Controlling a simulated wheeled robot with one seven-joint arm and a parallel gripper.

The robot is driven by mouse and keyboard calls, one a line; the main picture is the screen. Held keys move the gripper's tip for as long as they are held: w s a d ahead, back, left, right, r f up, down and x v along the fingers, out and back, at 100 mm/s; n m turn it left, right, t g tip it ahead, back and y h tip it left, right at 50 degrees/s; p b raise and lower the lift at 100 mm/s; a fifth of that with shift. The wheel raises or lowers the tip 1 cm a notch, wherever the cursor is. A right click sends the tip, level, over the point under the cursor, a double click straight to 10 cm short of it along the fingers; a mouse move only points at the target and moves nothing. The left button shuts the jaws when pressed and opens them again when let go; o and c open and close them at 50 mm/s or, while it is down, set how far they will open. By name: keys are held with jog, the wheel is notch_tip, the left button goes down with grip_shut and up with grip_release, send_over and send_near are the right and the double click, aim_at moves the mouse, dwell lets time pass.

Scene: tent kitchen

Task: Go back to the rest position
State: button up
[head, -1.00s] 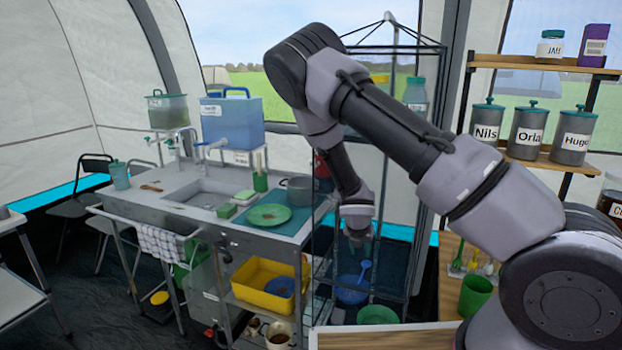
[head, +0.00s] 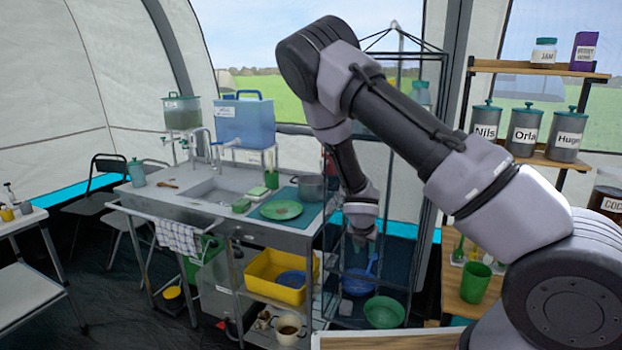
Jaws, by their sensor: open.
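My gripper (head: 360,238) hangs at the end of my bent arm, pointing down, in front of the wire shelf rack (head: 408,262) right of the sink unit. It is small and dark in this view. Its fingers are open and I see nothing between them. Below it on the rack are a blue bowl with a blue spoon (head: 360,280) and a green bowl (head: 384,312), both apart from it. My arm hides part of the rack.
The sink unit (head: 222,205) holds a green plate (head: 281,210) and a grey pot (head: 311,188); a yellow tub (head: 268,278) is below. A wooden shelf (head: 540,160) with canisters and a green cup (head: 475,283) stand right. Dark floor (head: 130,310) is free at left.

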jog(key=s+d+r+m, duration=0.25)
jog(key=r+m, duration=0.35)
jog(key=r, duration=0.3)
jog(key=s+d+r+m+y, duration=0.1)
jog(key=d+r+m, duration=0.2)
jog(key=r+m, duration=0.5)
jog(key=s+d+r+m, duration=0.1)
jog(key=d+r+m, duration=0.1)
jog(key=r+m, duration=0.5)
jog(key=s+r+m+t+y, duration=0.2)
jog(key=s+r+m, duration=1.1)
jog(key=s+r, duration=0.8)
jog(key=shift+s+d+y, duration=0.45)
jog(key=shift+s+y, duration=0.05)
jog(key=shift+s, duration=0.1)
